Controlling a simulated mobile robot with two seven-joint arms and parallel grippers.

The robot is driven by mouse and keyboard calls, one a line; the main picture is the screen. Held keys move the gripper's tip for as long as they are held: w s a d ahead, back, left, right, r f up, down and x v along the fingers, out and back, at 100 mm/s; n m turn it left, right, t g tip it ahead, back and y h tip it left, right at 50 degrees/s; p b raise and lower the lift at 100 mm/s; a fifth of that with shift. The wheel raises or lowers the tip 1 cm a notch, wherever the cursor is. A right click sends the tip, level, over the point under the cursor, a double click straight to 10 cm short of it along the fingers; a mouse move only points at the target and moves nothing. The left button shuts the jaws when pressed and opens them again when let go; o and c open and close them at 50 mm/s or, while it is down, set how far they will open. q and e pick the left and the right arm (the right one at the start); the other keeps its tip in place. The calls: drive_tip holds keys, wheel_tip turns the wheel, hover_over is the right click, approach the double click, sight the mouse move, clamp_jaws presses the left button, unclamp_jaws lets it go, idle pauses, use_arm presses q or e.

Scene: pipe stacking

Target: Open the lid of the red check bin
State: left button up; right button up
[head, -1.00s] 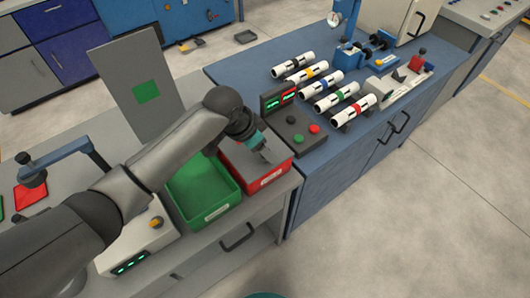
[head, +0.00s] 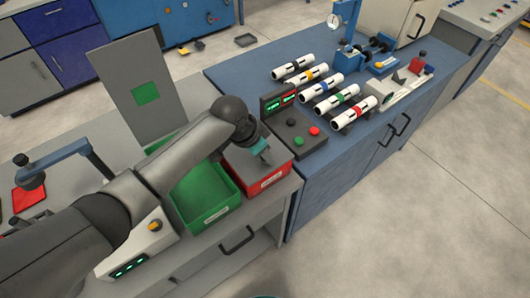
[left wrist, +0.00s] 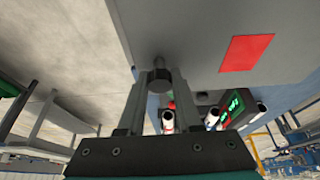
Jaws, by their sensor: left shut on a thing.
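The red check bin (head: 270,180) stands on the grey bench, just right of the open green bin (head: 212,216). My left gripper (head: 263,151) is over its top, and my arm covers part of it. In the left wrist view, a grey panel with a red square (left wrist: 246,52) fills the upper right. A small dark round knob (left wrist: 160,82) at the panel's edge sits between the fingertips of my left gripper (left wrist: 158,80), which is shut on it. I cannot make out the panel's tilt in the head view. My right gripper is not in view.
A grey panel with a green square (head: 144,92) stands upright behind the green bin. A button console (head: 296,128) stands close right of the red bin, with several white pipes (head: 341,99) beyond. A white control box (head: 140,250) is at the front left.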

use_arm(q)
clamp_jaws()
idle(0.8)
